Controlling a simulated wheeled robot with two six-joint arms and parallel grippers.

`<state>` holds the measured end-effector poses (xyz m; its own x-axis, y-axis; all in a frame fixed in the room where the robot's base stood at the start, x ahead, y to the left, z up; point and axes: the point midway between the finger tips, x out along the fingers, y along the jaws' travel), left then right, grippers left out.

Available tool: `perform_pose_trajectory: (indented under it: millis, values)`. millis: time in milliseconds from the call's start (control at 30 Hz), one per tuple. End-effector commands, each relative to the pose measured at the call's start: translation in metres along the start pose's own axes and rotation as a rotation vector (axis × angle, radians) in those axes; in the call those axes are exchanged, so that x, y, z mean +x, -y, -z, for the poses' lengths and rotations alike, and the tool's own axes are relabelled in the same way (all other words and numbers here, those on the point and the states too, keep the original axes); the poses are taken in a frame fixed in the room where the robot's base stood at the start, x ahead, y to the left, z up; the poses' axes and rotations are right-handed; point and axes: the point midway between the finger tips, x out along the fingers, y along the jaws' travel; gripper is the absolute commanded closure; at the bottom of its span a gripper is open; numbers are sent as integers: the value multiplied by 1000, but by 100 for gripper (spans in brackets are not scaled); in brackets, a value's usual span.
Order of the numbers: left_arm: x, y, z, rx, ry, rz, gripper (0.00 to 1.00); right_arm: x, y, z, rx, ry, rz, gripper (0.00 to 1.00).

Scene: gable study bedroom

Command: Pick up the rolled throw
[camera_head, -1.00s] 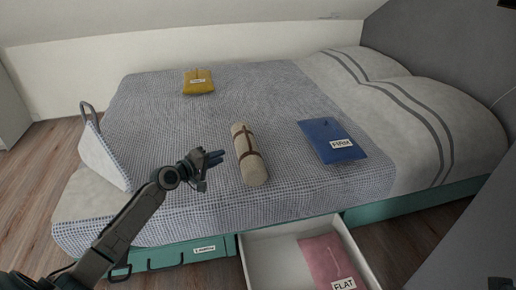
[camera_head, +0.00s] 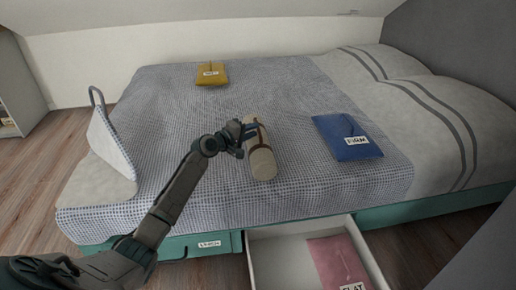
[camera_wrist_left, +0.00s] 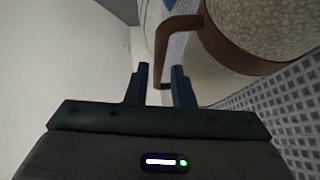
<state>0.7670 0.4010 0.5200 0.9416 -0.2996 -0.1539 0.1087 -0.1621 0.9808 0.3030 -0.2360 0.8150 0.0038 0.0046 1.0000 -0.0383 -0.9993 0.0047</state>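The rolled throw (camera_head: 262,162) is a cream roll with brown straps, lying on the bed's checked cover. In the left wrist view its pale end (camera_wrist_left: 265,30) and a brown strap handle (camera_wrist_left: 162,48) fill the upper right. My left gripper (camera_head: 252,130) is at the throw's left side, near its strap. In the left wrist view its two blue fingers (camera_wrist_left: 160,85) stand apart, with the lower end of the handle showing between or just beyond the tips. I cannot tell whether they touch it. My right gripper is not in view.
A blue pouch (camera_head: 345,138) lies right of the throw, and a yellow pouch (camera_head: 211,74) lies farther back. An open white drawer (camera_head: 285,255) holding a pink pouch (camera_head: 335,262) juts out below. A wedge cushion (camera_head: 108,145) stands at the bed's left.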

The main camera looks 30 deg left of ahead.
Motion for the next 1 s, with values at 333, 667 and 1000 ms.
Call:
perform_pose_trajectory:
  millis: [333, 667, 1000]
  values:
    - [11, 0, 0, 1, 1, 1, 78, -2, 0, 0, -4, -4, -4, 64]
    - [11, 0, 0, 0, 1, 1, 100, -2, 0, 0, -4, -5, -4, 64]
    - [11, 0, 0, 0, 1, 1, 100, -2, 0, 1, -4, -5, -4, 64]
